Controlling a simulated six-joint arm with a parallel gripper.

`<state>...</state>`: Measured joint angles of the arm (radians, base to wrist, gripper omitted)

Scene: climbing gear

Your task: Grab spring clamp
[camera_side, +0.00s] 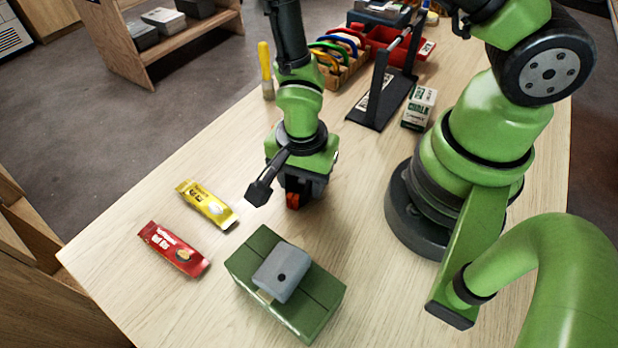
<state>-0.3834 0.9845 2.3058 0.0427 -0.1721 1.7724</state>
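My gripper (300,192) points down low over the middle of the table, right of the yellow packet and behind the green box. A small orange-red piece (293,201) shows at its lower end. It could be part of the spring clamp, but most of it is hidden by the gripper and I cannot tell its full shape. The fingers are dark and partly hidden, so I cannot tell whether they are open or shut on it. No other spring clamp is clearly visible.
A green box (320,318) with a grey block (282,272) on it stands in front. A yellow packet (207,204) and red packet (174,249) lie left. A brush (266,72), carabiner rack (338,62), black stand (383,95), chalk box (419,108) and red bin (405,45) are behind.

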